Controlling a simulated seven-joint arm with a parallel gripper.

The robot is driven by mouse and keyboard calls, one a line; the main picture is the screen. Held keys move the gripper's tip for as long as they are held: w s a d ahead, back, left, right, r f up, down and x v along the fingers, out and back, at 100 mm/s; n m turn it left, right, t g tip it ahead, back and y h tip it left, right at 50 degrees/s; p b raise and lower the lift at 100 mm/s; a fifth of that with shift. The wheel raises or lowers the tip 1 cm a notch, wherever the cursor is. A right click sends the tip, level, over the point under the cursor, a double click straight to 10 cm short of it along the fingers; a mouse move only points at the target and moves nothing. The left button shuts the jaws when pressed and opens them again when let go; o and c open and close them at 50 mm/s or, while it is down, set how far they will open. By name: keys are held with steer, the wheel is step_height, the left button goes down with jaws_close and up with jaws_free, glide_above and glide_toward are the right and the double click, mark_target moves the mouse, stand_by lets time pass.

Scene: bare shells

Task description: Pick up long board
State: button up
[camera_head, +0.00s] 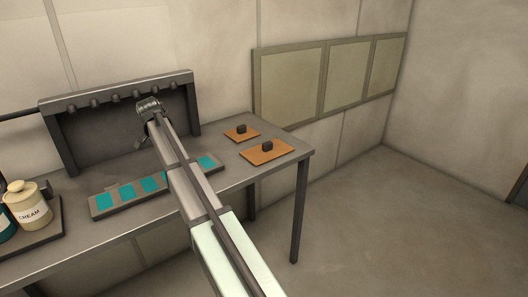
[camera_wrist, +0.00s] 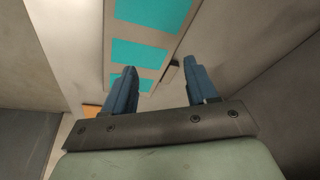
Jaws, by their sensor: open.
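A long, narrow grey board (camera_head: 129,197) with several teal rectangles lies along the front part of the table, partly hidden behind my arm. It also shows at the top of the wrist view (camera_wrist: 109,45), with a small dark block (camera_wrist: 170,72) by its edge. Two shorter orange boards, a larger one (camera_head: 283,153) and a smaller one (camera_head: 235,138), each with a dark block on top, lie at the table's right end. My gripper (camera_head: 149,106) is above the table, near the rack and apart from the boards. Its two fingers (camera_wrist: 160,80) are spread and empty.
A dark rack (camera_head: 115,95) with a row of pegs stands at the back of the table. A cream jar (camera_head: 29,205) and a teal container (camera_head: 6,220) stand on a tray (camera_head: 42,233) at the left. The table (camera_head: 222,132) has bare surface around the boards.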

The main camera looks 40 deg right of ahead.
steer(key=s+d+r+m+h, duration=0.1)
steer(key=d+m, duration=0.1)
steer(key=d, duration=0.8)
steer(key=s+d+r+m, duration=0.1)
steer(key=d+r, duration=0.1)
steer(key=d, duration=0.7)
steer(key=m+g, duration=0.2)
steer(key=m, duration=0.1)
glide_toward(267, 143)
steer(key=shift+h, duration=0.5)
steer(key=x, duration=1)
steer(key=shift+w+a+f, duration=0.1)
steer(key=shift+a+f, duration=0.1)
steer(key=shift+f, duration=0.25)
jaws_close()
